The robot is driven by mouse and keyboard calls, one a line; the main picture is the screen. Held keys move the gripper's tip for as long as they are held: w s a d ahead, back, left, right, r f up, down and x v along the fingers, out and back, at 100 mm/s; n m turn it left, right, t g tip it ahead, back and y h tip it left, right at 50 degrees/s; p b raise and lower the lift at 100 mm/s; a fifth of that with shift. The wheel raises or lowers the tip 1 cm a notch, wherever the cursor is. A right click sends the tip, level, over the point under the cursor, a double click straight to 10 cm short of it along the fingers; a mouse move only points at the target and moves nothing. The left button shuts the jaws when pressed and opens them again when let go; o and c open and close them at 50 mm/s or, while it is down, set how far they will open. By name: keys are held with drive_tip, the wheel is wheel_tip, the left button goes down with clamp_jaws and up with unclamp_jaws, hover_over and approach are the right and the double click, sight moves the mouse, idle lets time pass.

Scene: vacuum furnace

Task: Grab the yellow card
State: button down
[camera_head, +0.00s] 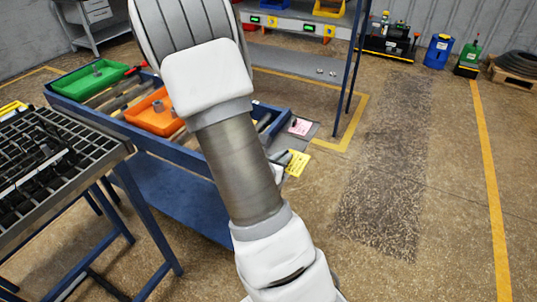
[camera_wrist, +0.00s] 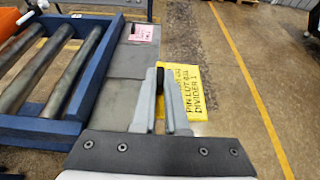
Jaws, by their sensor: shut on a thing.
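The yellow card (camera_wrist: 190,90) carries dark printed text that partly reads "DIVIDER 1". In the wrist view my gripper (camera_wrist: 164,92) is shut on its left part, with a bit of yellow showing between the fingers. The rest of the card sticks out to the right of the fingers. The yellow card also shows in the head view (camera_head: 298,163), beside the right end of the blue roller cart. My arm hides much of the gripper in the head view.
The blue cart (camera_wrist: 50,131) with rollers is at left. A pink card (camera_wrist: 141,33) lies on a grey plate beyond. A green tray (camera_head: 88,80) and an orange tray (camera_head: 152,116) sit on the cart. A grated table (camera_head: 112,160) stands at left. Floor at right is open.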

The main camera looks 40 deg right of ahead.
sight(292, 167)
drive_tip(key=shift+s+d+r+p, duration=0.15)
drive_tip(key=shift+s+r+p, duration=0.4)
drive_tip(key=shift+r+p, duration=0.25)
drive_tip(key=p, duration=0.4)
drive_tip(key=shift+s+d+r, duration=0.15)
drive_tip(key=shift+s+r, duration=0.1)
drive_tip(key=shift+r, duration=0.1)
drive_tip(key=p, duration=0.3)
drive_tip(key=shift+s+r, duration=0.1)
drive_tip(key=shift+s, duration=0.3)
drive_tip(key=shift+s+p, duration=0.2)
drive_tip(key=shift+p, duration=0.65)
drive_tip(key=shift+s, duration=0.1)
